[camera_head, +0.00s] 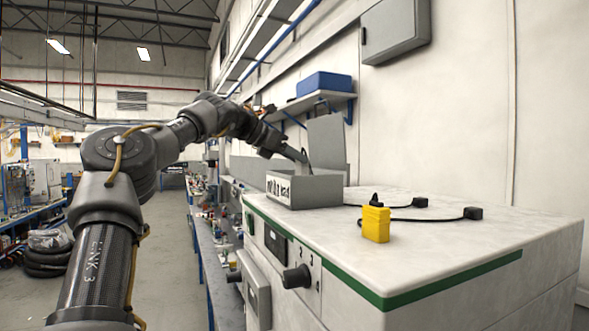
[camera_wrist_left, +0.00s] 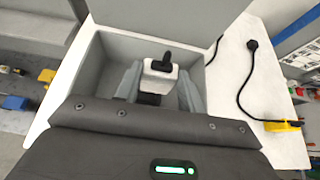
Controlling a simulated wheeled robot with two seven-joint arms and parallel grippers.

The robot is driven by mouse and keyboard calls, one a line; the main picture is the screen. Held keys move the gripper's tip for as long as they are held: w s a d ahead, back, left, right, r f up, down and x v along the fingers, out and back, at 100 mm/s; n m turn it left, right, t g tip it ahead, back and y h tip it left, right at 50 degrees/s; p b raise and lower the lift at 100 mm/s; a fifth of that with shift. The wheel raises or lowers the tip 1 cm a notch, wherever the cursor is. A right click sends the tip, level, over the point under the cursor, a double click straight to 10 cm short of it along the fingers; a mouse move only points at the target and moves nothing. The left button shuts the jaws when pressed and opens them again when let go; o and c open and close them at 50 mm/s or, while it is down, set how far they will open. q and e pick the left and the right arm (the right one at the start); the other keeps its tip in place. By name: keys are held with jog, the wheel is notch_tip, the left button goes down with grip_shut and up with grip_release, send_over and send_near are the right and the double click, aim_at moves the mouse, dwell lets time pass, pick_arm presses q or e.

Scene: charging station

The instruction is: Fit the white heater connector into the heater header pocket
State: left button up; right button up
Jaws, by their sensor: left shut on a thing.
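My left gripper (camera_wrist_left: 160,88) reaches down into an open grey box (camera_head: 318,196) on the white cabinet; in the head view the gripper (camera_head: 303,160) shows at the box's far side, its tips partly hidden. In the left wrist view it is shut on the white connector (camera_wrist_left: 160,76), which has a black stub on top and sits between the two grey fingers, inside the box walls (camera_wrist_left: 92,72). A dark part (camera_wrist_left: 149,99) lies just below the connector. I cannot make out the header pocket, or whether the connector touches it. My right gripper is not in view.
The box's raised lid (camera_head: 327,143) stands behind the gripper. On the white cabinet top (camera_head: 440,240) are a yellow block (camera_head: 376,224) and black cables with plugs (camera_head: 472,213). A wall shelf holds a blue case (camera_head: 324,85). The cabinet top's front right is clear.

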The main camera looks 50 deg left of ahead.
pick_arm(q)
jog(key=shift+w+a+f, duration=0.25)
jog(key=shift+a+f, duration=0.05)
jog(key=shift+f, duration=0.35)
jog(key=shift+w+a+f+p, duration=0.1)
jog(key=shift+w+f+p, duration=0.15)
jog(key=shift+p, duration=0.15)
notch_tip(320, 180, down, 3)
jog(key=shift+a+f+p, duration=0.1)
jog(key=shift+a+p, duration=0.05)
jog(key=shift+p, duration=0.55)
jog(key=shift+c, duration=0.7)
jog(key=shift+s+f, duration=0.2)
jog(key=shift+f, duration=0.1)
grip_shut()
jog(key=shift+w+a, duration=0.1)
jog(key=shift+w, duration=0.05)
jog(key=o, duration=1.1)
grip_release()
jog(key=shift+w, duration=0.15)
jog(key=shift+r, duration=0.1)
